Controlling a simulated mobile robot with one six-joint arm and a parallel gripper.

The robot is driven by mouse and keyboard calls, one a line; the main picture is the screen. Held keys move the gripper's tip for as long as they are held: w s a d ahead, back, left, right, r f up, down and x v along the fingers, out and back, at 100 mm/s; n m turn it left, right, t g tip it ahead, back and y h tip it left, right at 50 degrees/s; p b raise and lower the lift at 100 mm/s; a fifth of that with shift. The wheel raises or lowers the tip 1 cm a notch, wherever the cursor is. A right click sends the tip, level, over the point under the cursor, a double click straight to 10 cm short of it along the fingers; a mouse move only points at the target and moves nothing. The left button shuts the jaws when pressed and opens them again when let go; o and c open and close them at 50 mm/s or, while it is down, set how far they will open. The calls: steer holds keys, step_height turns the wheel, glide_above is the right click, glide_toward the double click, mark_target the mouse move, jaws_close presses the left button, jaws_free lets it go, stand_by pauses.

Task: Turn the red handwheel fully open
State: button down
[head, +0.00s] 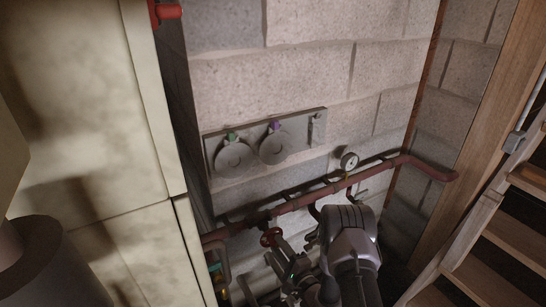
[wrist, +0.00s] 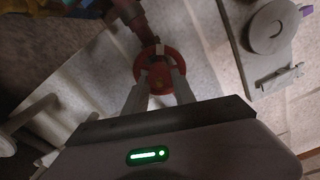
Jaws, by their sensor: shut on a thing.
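The red handwheel (wrist: 142,67) is on a valve of the pipe in the wrist view. My gripper (wrist: 160,82) reaches it from below, with its two pale fingers on either side of the wheel's hub and shut on it. In the head view the handwheel (head: 271,237) is small and sits just under the dark red pipe, with my gripper (head: 281,249) against it. My fingers cover part of the wheel's near side. How far the wheel is turned cannot be told.
A dark red pipe (head: 310,198) runs along the block wall, with a round gauge (head: 349,160) on it. A grey panel (head: 318,130) with two discs hangs above. A pale cabinet (head: 90,130) stands at left. Wooden stairs (head: 500,235) stand at right.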

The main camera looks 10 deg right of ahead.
steer(key=shift+w+d+r+n+b, duration=0.15)
steer(key=shift+n+b, duration=0.2)
steer(key=shift+n, duration=0.8)
steer(key=shift+d+r+n+b, duration=0.15)
steer(key=shift+n+b, duration=0.2)
steer(key=shift+n, duration=0.75)
steer(key=shift+w+r+n+b, duration=0.15)
steer(key=shift+n+b, duration=0.2)
steer(key=shift+n, duration=0.8)
steer(key=shift+s, duration=0.1)
steer(key=shift+r, duration=0.1)
steer(key=c, duration=1)
jaws_free()
steer(key=shift+a, duration=0.1)
steer(key=shift+c, duration=0.2)
steer(key=shift+s+f, duration=0.1)
steer(key=shift+f, duration=0.1)
